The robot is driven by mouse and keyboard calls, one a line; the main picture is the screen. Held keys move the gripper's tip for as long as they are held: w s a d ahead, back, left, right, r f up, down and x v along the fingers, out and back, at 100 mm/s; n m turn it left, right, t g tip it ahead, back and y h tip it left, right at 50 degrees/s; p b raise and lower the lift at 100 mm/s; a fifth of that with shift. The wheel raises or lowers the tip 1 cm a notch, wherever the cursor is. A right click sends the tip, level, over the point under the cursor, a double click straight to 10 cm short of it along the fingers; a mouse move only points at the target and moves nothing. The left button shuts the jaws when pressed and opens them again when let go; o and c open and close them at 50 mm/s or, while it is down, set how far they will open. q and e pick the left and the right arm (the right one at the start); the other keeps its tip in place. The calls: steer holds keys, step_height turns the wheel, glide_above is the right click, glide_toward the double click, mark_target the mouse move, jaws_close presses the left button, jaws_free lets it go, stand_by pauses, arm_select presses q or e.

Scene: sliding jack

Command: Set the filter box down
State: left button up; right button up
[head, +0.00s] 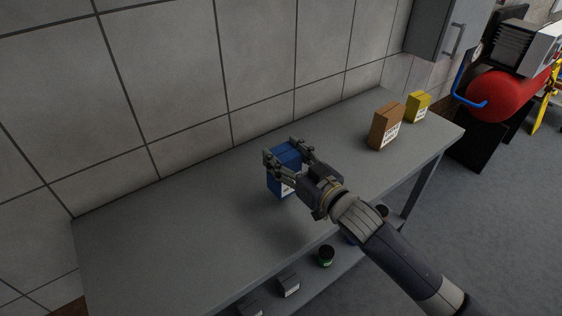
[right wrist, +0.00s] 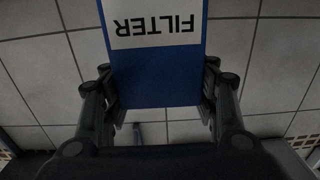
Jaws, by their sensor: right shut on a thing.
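The filter box is blue with a white label. In the head view the blue filter box (head: 284,156) is between the fingers of my right gripper (head: 284,150), over the grey table (head: 170,240). In the right wrist view the filter box (right wrist: 155,80) fills the middle, with "FILTER" upside down on its label. The fingers of my right gripper (right wrist: 160,105) are shut on its two sides. Whether the box's underside touches the table top is hard to tell; a soft shadow lies below it. My left gripper is not in view.
A brown box (head: 385,126) and a yellow box (head: 417,106) stand at the table's right end. A tiled wall (head: 180,60) runs behind. A lower shelf holds a dark box (head: 288,286) and a can (head: 326,256). The table's left part is bare.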

steer(key=shift+w+a, duration=0.25)
steer(key=shift+a, duration=0.15)
steer(key=shift+a+f, duration=0.1)
steer(key=shift+f, duration=0.15)
step_height(320, 180, down, 2)
steer(key=shift+f, duration=0.55)
steer(key=shift+f, duration=0.1)
steer(key=o, duration=1.6)
steer(key=shift+s, duration=0.1)
